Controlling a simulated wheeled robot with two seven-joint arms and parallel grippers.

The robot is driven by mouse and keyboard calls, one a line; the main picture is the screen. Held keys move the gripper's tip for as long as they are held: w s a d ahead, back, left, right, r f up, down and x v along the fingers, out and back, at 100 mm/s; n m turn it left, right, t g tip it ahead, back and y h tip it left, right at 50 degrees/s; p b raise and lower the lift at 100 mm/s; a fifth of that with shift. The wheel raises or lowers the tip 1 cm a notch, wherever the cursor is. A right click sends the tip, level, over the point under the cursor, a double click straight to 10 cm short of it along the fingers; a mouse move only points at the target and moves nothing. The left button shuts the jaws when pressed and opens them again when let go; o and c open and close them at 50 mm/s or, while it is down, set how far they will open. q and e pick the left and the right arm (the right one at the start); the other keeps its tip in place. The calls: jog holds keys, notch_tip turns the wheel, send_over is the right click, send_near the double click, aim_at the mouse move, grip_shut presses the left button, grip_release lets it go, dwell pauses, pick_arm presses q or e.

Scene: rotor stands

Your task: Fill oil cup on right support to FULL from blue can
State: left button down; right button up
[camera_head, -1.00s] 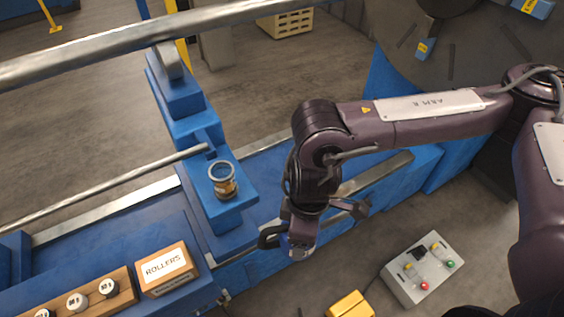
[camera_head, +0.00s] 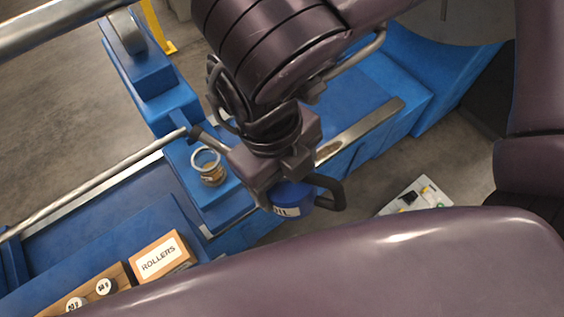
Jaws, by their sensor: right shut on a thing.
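The oil cup (camera_head: 209,168), a small clear glass with a metal rim and amber oil low inside, stands on the blue right support (camera_head: 222,206). Its FULL mark cannot be read. My right gripper (camera_head: 268,182) is shut on the blue can (camera_head: 291,197), right of the cup and apart from it in the picture. The can has a white label ending in "IL" and a dark handle loop at its right. The gripper hides much of the can. A slim dark part reaches left toward the cup's rim; I cannot tell if it is the spout. My left gripper is out of view.
A ROLLERS box (camera_head: 160,258) and a wooden block with several rollers (camera_head: 92,292) sit at lower left. A control box (camera_head: 418,197) is on the floor at right. A purple arm link of mine covers the lower right.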

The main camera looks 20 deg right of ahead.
jog(key=shift+s+f+g+h, duration=0.15)
jog(key=shift+f+g+h, duration=0.25)
jog(key=shift+s+d+f+g+h, duration=0.1)
jog(key=shift+f+g+h, duration=0.3)
jog(key=shift+f+h, duration=0.1)
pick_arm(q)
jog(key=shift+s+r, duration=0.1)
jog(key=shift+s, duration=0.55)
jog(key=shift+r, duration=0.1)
pick_arm(e)
jog(key=shift+d+p, duration=0.15)
jog(key=shift+p, duration=0.3)
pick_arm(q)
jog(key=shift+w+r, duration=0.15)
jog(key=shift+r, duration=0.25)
pick_arm(e)
jog(key=shift+g+h, duration=0.3)
pick_arm(q)
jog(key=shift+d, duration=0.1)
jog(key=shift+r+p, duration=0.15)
jog(key=shift+p, duration=0.15)
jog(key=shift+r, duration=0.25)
